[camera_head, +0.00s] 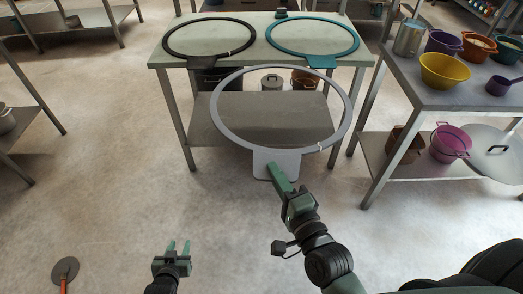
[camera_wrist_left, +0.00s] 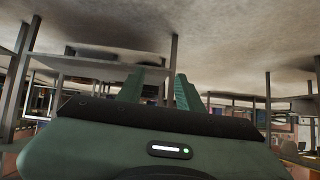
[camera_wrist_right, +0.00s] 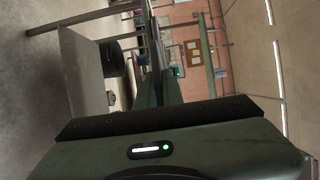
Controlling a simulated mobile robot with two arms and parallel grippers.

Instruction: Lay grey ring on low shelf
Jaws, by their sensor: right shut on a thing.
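The grey ring (camera_head: 219,131) is a large, thin hoop with a flat tab (camera_head: 288,160) at its near side. My right gripper (camera_head: 275,172) is shut on that tab and holds the ring in front of the table. In the head view the ring overlaps the low shelf (camera_head: 201,112) under the light-green tabletop; I cannot tell its exact height or whether it touches. In the right wrist view the fingers (camera_wrist_right: 158,88) are close together. My left gripper (camera_head: 179,247) is open and empty over the floor, and its fingers show apart in the left wrist view (camera_wrist_left: 162,92).
A black ring (camera_head: 179,36) and a teal ring (camera_head: 283,51) lie on the tabletop (camera_head: 243,58). Pots (camera_head: 271,82) stand at the back of the low shelf. Table legs (camera_head: 178,119) flank it. A right-hand table holds bowls (camera_head: 446,71). The floor at the left is mostly clear.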

